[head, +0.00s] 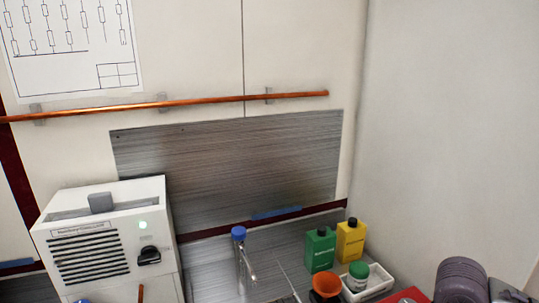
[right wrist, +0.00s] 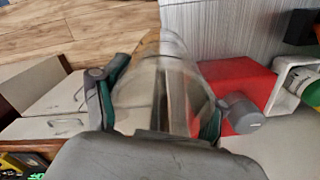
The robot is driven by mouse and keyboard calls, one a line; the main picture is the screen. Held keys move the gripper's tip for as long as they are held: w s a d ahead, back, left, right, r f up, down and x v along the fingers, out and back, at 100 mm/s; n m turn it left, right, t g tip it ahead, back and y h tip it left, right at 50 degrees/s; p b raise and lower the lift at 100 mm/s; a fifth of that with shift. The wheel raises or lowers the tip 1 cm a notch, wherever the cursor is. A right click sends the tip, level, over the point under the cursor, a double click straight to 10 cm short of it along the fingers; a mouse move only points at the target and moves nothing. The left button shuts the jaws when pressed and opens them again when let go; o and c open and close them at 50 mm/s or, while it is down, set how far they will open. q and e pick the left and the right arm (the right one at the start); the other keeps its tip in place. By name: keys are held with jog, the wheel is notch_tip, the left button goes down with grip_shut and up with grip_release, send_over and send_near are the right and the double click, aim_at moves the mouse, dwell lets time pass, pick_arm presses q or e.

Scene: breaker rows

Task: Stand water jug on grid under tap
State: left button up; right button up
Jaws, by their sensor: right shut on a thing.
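A clear, see-through jug (right wrist: 158,75) fills the middle of the right wrist view. My right gripper (right wrist: 162,98) is shut on it, with one green-padded grey finger on each side. The jug's base and contents cannot be made out. In the head view, the tap (head: 248,268) with a blue top stands at the lower middle, at the metal counter. I cannot make out the grid under it, as the picture's lower edge cuts off that area. The jug is not seen in the head view. My left gripper is in neither view.
Right of the tap are an orange funnel (head: 326,284), a green bottle (head: 320,250), a yellow bottle (head: 351,240) and a white tray (head: 381,280) with a green-lidded jar. A white appliance (head: 108,240) stands left. A red block (right wrist: 245,82) is close beside the jug.

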jog(key=a+n, duration=0.7)
jog(key=n, duration=0.6)
jog(key=shift+r, duration=0.45)
jog(key=n, duration=0.2)
jog(key=a+n, duration=0.1)
jog(key=n, duration=0.1)
jog(key=a+n, duration=0.1)
jog(key=n, duration=0.1)
jog(key=shift+s+r, duration=0.25)
jog(key=shift+r, duration=0.05)
jog(key=shift+s+a+f, duration=0.1)
